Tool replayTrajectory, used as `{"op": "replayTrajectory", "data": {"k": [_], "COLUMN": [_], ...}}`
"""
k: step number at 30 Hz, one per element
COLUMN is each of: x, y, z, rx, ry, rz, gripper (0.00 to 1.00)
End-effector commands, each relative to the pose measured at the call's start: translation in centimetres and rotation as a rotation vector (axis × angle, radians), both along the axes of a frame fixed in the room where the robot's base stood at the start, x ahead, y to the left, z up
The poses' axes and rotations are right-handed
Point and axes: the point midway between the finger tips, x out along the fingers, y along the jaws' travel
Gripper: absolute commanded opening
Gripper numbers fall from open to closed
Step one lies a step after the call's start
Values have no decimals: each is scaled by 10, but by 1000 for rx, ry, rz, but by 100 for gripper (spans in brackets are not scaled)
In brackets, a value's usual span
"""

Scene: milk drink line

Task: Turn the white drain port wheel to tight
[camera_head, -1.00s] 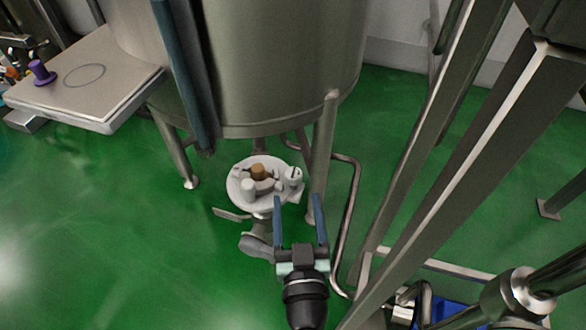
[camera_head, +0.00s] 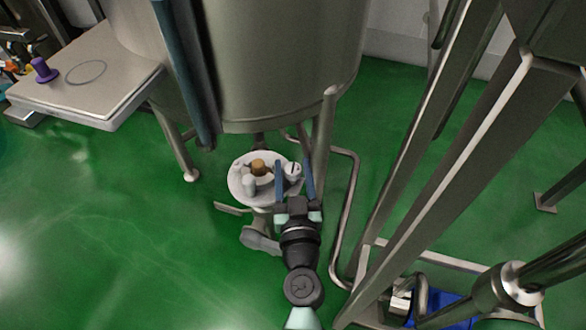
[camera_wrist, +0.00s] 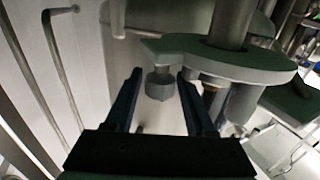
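A small white wheel (camera_head: 292,169) with a dark mark on it sits at the right edge of a round pale plate (camera_head: 240,194) under the tank. My gripper (camera_head: 294,172) is open, its two blue fingers on either side of this wheel. In the wrist view, a grey-looking knob (camera_wrist: 160,86), apparently the same wheel, shows between the open fingertips (camera_wrist: 159,76), with gaps on both sides. The wheel's setting cannot be read.
A brown knob (camera_head: 258,167) and a white cylinder (camera_head: 249,184) stand close by on the plate. A tank leg (camera_head: 322,135) and a bent pipe (camera_head: 347,215) are just right. Open green floor (camera_head: 120,240) lies to the left.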

Motion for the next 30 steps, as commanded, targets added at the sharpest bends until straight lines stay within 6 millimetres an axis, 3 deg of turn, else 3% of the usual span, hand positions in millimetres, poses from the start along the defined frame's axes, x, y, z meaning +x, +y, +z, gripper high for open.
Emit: {"op": "replayTrajectory", "data": {"k": [1,6,9,30], "x": [0,0,0,0], "y": [0,0,0,0], "z": [0,0,0,-1], "rx": [0,0,0,0], "ry": [0,0,0,0], "rz": [0,0,0,-133], "gripper": [44,13,0,0]}}
